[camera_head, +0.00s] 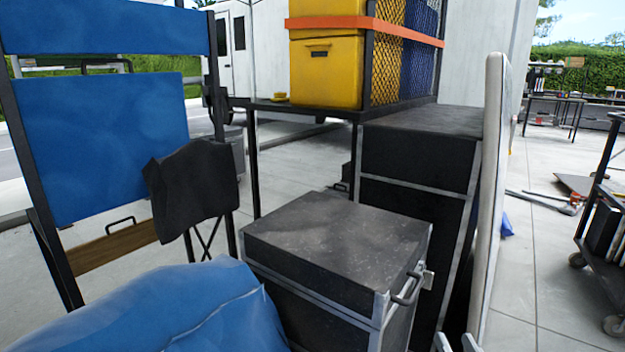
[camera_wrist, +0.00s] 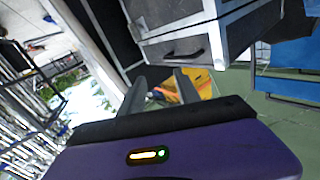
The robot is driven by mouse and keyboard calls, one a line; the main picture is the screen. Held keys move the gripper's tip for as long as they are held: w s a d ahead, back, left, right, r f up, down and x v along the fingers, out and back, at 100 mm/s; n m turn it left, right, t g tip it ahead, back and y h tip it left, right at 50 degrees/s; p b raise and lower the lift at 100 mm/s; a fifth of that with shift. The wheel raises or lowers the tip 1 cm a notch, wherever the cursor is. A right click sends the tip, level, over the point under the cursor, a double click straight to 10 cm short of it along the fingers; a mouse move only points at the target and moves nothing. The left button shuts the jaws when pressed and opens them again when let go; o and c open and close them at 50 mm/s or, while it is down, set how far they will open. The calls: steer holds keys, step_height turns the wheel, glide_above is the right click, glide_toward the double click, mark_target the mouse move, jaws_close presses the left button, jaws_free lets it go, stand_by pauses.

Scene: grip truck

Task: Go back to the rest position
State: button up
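My gripper (camera_head: 456,345) shows only as two pale fingertips at the bottom edge of the head view, right of the low black case (camera_head: 335,240). In the wrist view both fingers of my gripper (camera_wrist: 160,82) are apart with a gap between them, and nothing appears held. The case with its side handle (camera_wrist: 185,50) fills the upper middle of that view, beyond the fingers. A yellow and orange thing (camera_wrist: 199,78) shows behind the fingers; I cannot tell its distance.
A taller black case (camera_head: 415,170) and an upright white panel (camera_head: 492,180) stand close by. A blue folding chair (camera_head: 100,140) is at left, a blue cover (camera_head: 190,310) at front left. Yellow boxes (camera_head: 330,70) sit on a rack. Paved floor (camera_head: 535,250) is open beyond the panel; a cart (camera_head: 605,260) stands far right.

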steer(key=s+a+f+n+g, duration=0.1)
steer(key=s+a+f, duration=0.1)
steer(key=s, duration=1.1)
steer(key=s+a+f+g, duration=0.1)
steer(key=s+a, duration=0.1)
steer(key=s, duration=1.2)
steer(key=s+a+f+n+g, duration=0.1)
steer(key=s+a+f, duration=0.1)
steer(key=s, duration=1.1)
step_height(320, 180, up, 22)
steer(key=p, duration=2.2)
steer(key=shift+w+r, duration=0.15)
steer(key=shift+w, duration=0.05)
